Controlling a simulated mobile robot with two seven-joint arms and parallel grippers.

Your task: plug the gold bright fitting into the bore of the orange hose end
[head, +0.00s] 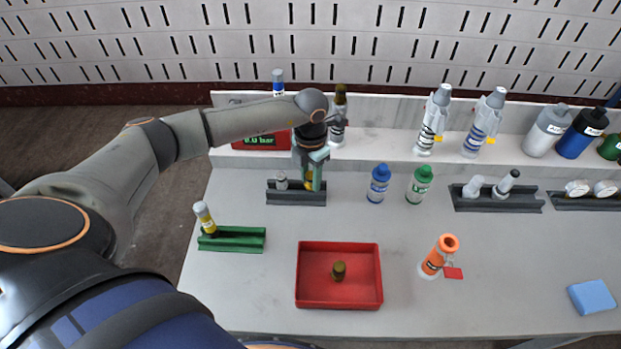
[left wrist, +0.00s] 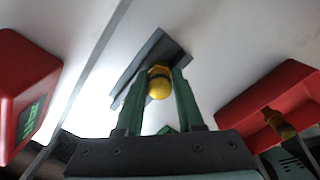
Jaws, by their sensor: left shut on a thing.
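The gold bright fitting (head: 309,179) is at the right end of a dark grey rack (head: 296,198). My left gripper (head: 314,183) points down over it and is shut on it. In the left wrist view the gold fitting (left wrist: 159,84) sits between the two green fingers, with the rack (left wrist: 172,48) just beyond; I cannot tell whether it is still seated. The orange hose end (head: 447,243) stands on the table at the right, its round bore facing up, with a white lower part and a red tag. My right gripper is not in view.
A red tray (head: 300,290) at the front holds a dull brown fitting (head: 339,271). A green rack (head: 250,240) holds a yellow-banded piece. Blue (head: 379,184) and green (head: 419,185) bottles stand right of the grey rack. A red gauge box (head: 262,141) is behind my gripper.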

